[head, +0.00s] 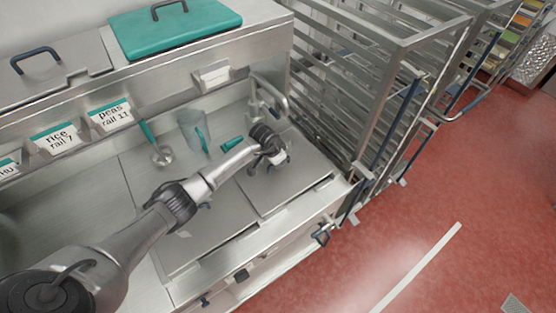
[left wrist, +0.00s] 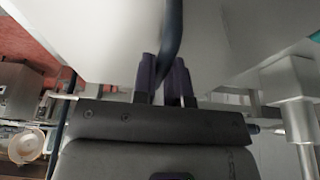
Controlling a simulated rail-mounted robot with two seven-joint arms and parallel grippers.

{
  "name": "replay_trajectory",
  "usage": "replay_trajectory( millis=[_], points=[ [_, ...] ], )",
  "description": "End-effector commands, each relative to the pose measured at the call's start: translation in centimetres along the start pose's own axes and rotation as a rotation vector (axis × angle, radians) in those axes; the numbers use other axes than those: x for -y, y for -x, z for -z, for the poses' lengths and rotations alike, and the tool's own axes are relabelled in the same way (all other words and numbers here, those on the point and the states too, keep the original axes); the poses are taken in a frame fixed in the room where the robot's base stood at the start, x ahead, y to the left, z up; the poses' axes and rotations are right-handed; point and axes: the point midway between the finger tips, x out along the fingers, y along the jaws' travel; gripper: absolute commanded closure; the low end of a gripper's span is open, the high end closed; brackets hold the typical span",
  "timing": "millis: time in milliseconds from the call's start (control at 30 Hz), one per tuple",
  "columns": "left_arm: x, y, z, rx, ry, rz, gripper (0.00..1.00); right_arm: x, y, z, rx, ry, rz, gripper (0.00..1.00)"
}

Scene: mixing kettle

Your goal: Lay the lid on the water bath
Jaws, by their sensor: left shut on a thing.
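My left gripper (head: 270,158) is over the right part of the steel counter in the head view. In the left wrist view its fingers (left wrist: 164,80) are shut on the dark blue bar handle (left wrist: 172,35) of a pale, flat steel lid (left wrist: 95,35). In the head view a flat steel lid (head: 292,183) lies below the gripper, over the right-hand well. I cannot tell whether it rests flush or is slightly raised. The water bath's inside is hidden. A second flat steel panel (head: 205,228) lies to its left. My right gripper is not in view.
A clear jug (head: 188,124), a teal-handled tool (head: 150,138) and a tap (head: 277,98) stand behind. A teal lid (head: 185,27) lies on the upper ledge. A steel rack (head: 390,90) stands close on the right. The red floor (head: 460,200) is clear.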

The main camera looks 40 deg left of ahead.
Motion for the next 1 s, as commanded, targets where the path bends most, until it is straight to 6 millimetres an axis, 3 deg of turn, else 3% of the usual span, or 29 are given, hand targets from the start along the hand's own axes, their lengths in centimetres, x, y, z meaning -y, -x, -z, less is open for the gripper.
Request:
replay_trajectory(
  millis=[467,500,800,967,1000],
  points=[
    [0.03,-0.21,-0.01,-0.002,0.000,0.000,1.00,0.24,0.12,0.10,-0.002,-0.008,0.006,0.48],
    [0.03,-0.21,0.00,-0.002,0.000,0.000,0.86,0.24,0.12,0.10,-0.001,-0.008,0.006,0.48],
    [0.02,-0.26,-0.06,-0.001,0.000,0.000,0.57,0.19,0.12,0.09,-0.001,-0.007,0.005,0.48],
    [0.02,-0.28,-0.08,0.000,0.000,0.000,0.57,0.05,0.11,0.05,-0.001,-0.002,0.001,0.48],
    [-0.01,-0.40,-0.20,0.002,0.000,0.000,0.53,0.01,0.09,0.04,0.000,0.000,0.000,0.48]
  ],
)
